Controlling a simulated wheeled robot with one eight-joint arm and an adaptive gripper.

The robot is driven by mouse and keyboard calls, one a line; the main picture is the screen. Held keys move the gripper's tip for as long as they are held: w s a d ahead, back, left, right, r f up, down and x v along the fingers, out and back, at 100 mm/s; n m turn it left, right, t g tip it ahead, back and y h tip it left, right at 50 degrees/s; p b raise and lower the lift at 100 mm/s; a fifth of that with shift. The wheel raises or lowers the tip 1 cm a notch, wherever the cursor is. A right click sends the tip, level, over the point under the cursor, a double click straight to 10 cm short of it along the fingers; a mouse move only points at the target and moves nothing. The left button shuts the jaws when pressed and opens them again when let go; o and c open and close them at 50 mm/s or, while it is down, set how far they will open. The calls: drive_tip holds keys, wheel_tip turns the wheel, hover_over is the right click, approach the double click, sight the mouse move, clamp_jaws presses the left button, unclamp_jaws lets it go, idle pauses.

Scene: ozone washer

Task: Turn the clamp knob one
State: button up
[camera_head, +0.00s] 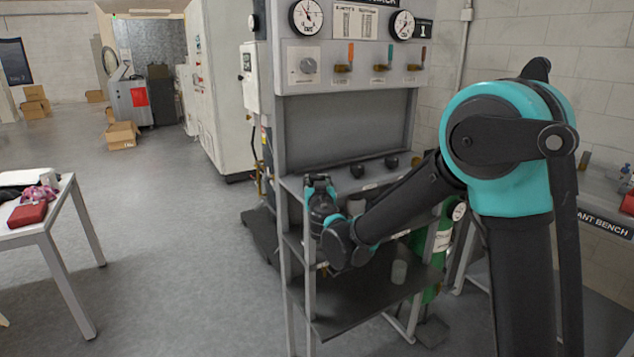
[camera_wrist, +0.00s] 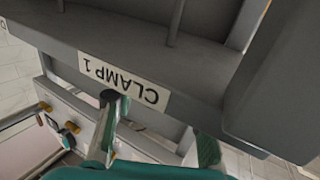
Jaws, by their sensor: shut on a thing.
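In the wrist view, the label "CLAMP 1" (camera_wrist: 124,82) shows upside down on the grey front edge of the rack's shelf. My gripper (camera_wrist: 158,135) is right at this edge, with one green finger at each side. In the head view, my gripper (camera_head: 319,181) is at the left front of the rack's upper shelf, pointing up. It is shut on clamp knob one, which is largely hidden by the fingers and the shelf edge. How far the knob is turned cannot be seen.
Two dark knobs (camera_head: 374,167) stand on the same shelf, to the right of my gripper. Gauges and colored valves (camera_head: 382,68) are on the panel above. A green cylinder (camera_head: 432,250) stands behind the lower shelf. A white table (camera_head: 60,222) is at the left, with open floor between.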

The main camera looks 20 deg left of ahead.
drive_tip(key=shift+d+n+y, duration=0.1)
drive_tip(key=shift+n+y, duration=0.2)
drive_tip(key=shift+y, duration=0.1)
drive_tip(key=n+g+y, duration=0.1)
drive_tip(key=y, duration=0.1)
drive_tip(key=n+g+y, duration=0.2)
drive_tip(key=shift+w+d+n+g+y, duration=0.1)
drive_tip(key=shift+w+n+g+y, duration=0.05)
drive_tip(key=shift+n+g+y, duration=0.15)
drive_tip(key=n+g+y, duration=0.2)
drive_tip(key=g, duration=0.1)
drive_tip(key=n+g+y, duration=0.2)
drive_tip(key=g, duration=0.1)
drive_tip(key=shift+n, duration=0.4)
drive_tip(key=shift+g, duration=0.5)
drive_tip(key=o, duration=1.2)
drive_tip(key=v, duration=1.2)
drive_tip(key=shift+f, duration=0.1)
